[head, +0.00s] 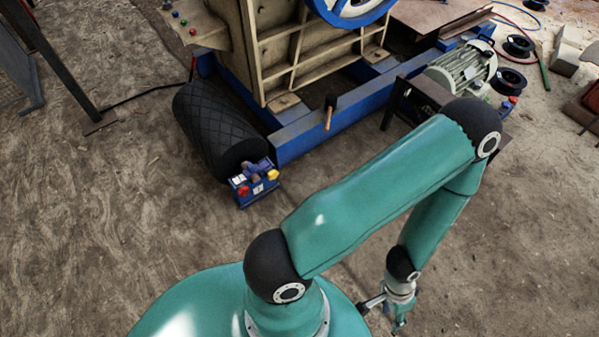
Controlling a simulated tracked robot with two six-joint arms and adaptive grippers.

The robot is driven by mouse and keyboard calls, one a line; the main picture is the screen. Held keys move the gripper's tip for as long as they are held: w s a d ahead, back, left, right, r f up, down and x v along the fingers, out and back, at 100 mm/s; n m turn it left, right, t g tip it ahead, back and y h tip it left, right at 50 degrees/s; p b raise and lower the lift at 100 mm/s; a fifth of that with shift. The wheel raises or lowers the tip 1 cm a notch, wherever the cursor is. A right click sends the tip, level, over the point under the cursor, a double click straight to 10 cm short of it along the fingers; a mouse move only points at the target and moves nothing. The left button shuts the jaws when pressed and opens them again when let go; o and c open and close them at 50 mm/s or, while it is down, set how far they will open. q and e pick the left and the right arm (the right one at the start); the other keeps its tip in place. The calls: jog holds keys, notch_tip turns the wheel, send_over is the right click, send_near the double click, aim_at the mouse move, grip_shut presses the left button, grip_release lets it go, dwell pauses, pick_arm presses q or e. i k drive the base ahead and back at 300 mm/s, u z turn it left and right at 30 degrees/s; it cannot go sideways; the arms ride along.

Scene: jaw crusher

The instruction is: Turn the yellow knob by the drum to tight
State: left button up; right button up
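The yellow knob (272,175) sits on the right side of a small blue control box (242,199) in the head view. The box stands at the near end of the black ribbed drum (215,125). The knob's exact turn angle is too small to read. A red knob (243,191) and pale labels are on the same box. My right gripper is not in view.
The crusher's blue frame (320,132) runs behind the box, with an orange-handled lever (328,113) on it. A motor (462,68) stands at the back right. A dark post (62,65) and a cable are at the left. The dirt floor left of the box is clear.

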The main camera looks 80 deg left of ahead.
aim_at(272, 174)
jog(key=z, duration=0.4)
jog(key=i, duration=0.45)
jog(key=u, duration=2.5)
jog(key=i, duration=0.25)
jog(key=u, duration=1.65)
jog(key=k, duration=0.6)
jog(key=u, duration=0.4)
jog(key=i, duration=1.6)
jog(key=z, duration=0.35)
